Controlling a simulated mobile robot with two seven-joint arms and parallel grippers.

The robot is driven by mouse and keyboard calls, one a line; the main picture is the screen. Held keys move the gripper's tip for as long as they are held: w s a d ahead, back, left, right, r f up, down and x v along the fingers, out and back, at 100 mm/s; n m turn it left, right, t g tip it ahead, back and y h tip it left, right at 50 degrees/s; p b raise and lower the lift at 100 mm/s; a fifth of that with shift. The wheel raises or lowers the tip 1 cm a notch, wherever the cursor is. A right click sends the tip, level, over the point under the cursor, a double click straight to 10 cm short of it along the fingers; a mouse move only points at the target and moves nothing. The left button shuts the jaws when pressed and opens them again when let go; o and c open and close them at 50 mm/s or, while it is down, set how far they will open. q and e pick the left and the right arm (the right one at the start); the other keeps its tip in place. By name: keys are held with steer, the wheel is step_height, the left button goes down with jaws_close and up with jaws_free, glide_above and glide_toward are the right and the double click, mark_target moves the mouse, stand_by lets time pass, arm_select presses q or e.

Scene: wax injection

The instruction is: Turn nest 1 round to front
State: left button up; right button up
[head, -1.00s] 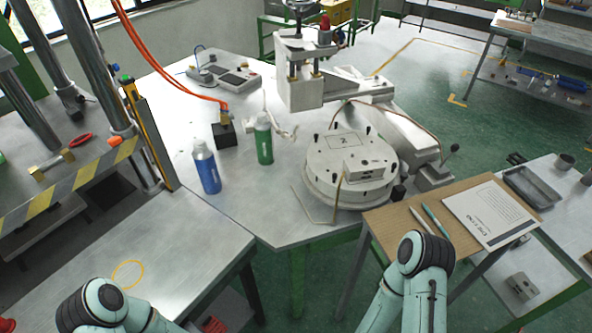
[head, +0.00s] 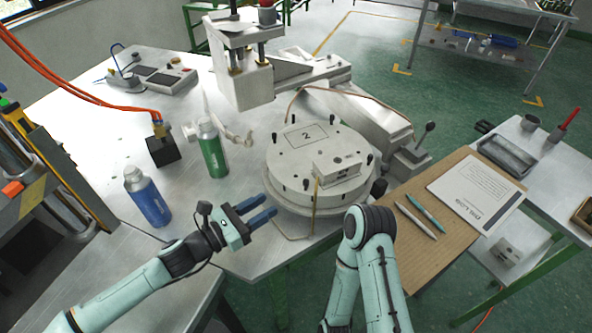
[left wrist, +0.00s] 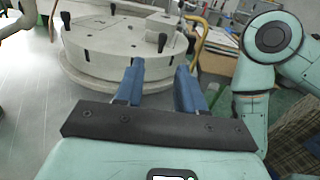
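The round light-grey turntable (head: 290,163) stands on the bench below the press head. Its top carries a plate marked "2" (head: 307,137), a small metal block (head: 337,167) at its front right, and several black knobs. A mark for nest 1 is not visible. A thin brass-coloured rod (head: 316,192) stands at its front rim. My left gripper (head: 272,205) is open and empty, its blue fingers just left of and in front of the rim. In the left wrist view the fingers (left wrist: 158,72) point at the turntable (left wrist: 108,55). My right gripper is out of view.
A green bottle (head: 212,149) and a blue bottle (head: 147,197) stand left of the turntable. A wooden board (head: 430,225) with pens and a paper lies to the right. My right arm's elbow is close in front of the turntable.

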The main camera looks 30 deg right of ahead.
mark_target(304, 185)
arm_select(q)
steer(key=d, duration=0.4)
steer(key=w+d+p, duration=0.1)
steer(key=d, duration=0.3)
steer(key=w+d+p, duration=0.1)
steer(key=d, duration=0.4)
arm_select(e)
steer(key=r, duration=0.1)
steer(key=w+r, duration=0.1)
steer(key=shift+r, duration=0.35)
arm_select(q)
jaws_close()
steer(key=shift+d, duration=0.1)
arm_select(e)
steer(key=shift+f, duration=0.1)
